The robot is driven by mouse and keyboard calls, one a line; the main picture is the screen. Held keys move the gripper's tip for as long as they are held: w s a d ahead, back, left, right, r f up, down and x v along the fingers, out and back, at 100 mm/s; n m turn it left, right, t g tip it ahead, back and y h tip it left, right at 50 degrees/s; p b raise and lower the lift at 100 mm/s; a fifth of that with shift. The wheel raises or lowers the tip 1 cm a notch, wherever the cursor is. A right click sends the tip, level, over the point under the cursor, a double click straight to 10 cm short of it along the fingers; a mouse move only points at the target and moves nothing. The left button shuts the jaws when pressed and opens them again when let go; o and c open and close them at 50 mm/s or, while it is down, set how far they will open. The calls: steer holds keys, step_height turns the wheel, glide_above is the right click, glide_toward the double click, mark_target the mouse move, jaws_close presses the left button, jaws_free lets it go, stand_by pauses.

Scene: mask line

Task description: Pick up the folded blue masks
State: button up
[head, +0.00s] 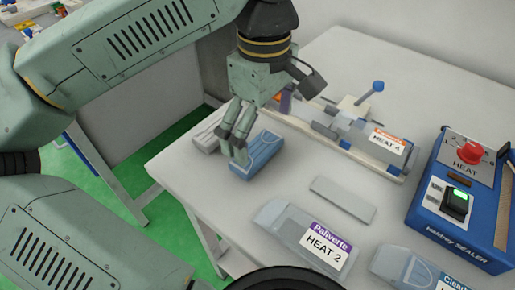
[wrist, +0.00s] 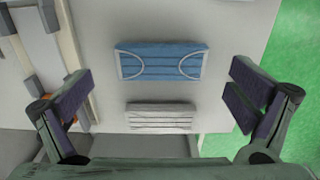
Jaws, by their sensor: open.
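The folded blue masks (head: 260,152) lie as a flat stack on the white table near its left edge in the head view. In the wrist view the blue masks (wrist: 161,62) lie ahead of the fingertips, near the middle, with white ear loops at both ends. My gripper (head: 237,138) is above the table beside the blue masks and partly in front of them. In the wrist view my gripper (wrist: 160,92) is open and empty, its dark finger pads wide apart on both sides. A folded white mask stack (wrist: 160,118) lies parallel to the blue one, between the fingers.
The white mask stack also shows in the head view (head: 207,136). A "HEAT 4" device (head: 385,141) stands at the back. A blue heat sealer (head: 462,195) is at right. A "HEAT 2" pouch (head: 300,236) and a flat grey piece (head: 343,199) lie in front.

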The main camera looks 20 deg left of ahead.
mark_target(261, 151)
step_height(261, 151, down, 4)
steer(key=shift+f, duration=0.2)
steer(key=c, duration=0.6)
